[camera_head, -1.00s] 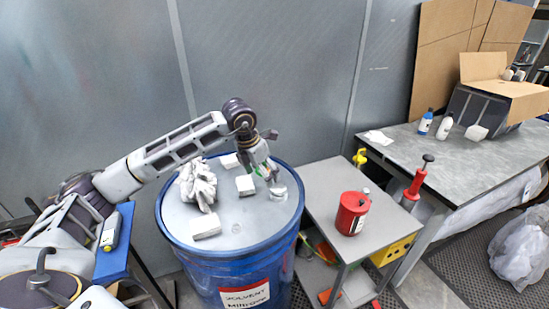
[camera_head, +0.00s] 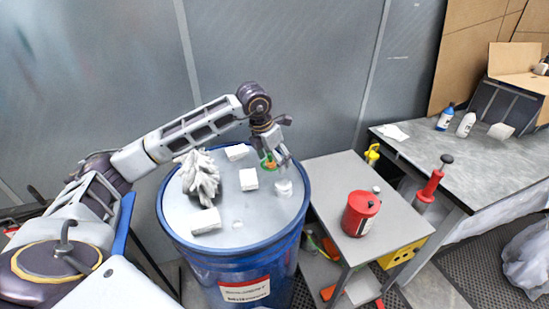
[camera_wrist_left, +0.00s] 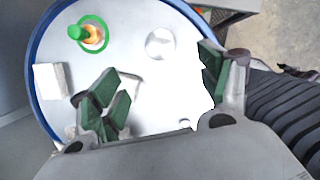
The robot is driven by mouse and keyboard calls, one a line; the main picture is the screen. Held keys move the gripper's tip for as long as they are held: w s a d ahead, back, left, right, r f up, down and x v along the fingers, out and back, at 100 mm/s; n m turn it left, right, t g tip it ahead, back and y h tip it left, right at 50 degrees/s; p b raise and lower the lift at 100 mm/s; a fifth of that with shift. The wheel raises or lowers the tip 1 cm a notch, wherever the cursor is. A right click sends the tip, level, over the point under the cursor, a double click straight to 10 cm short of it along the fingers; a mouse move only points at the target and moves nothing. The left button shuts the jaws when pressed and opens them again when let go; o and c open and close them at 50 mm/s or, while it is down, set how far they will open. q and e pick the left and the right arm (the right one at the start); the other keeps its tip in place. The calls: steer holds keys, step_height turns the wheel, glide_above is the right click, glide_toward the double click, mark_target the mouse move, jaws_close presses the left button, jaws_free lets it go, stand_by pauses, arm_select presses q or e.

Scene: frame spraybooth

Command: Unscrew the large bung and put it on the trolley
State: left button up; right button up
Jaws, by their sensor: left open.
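A pale round metal fitting (camera_head: 284,187), apparently the large bung, is on the blue drum's grey lid (camera_head: 270,212), near the right rim. It also shows as a round disc in the left wrist view (camera_wrist_left: 160,43). A smaller round fitting (camera_head: 238,224) is nearer the front. My left gripper (camera_head: 277,156) is over the lid, just behind and above the large fitting. Its green-padded fingers (camera_wrist_left: 160,88) are spread apart with nothing held between them. A green ring with an orange centre (camera_wrist_left: 88,33) is on the lid near the rim. My right gripper is not in view.
White blocks (camera_head: 248,179) and crumpled white gloves (camera_head: 200,177) lie on the lid. The grey trolley (camera_head: 333,186) stands right of the drum, carrying a red can (camera_head: 360,214) with free top around it. A workbench (camera_head: 430,150) is farther right.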

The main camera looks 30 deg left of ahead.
mark_target(283, 183)
arm_select(q)
steer(key=shift+p+x, duration=1.2)
steer(key=shift+x, duration=5.75)
steer(key=c, duration=0.9)
steer(key=o, duration=0.9)
steer(key=shift+r, duration=0.15)
steer(key=b+v, duration=0.2)
steer(key=v, duration=1.1)
steer(key=shift+r, duration=0.25)
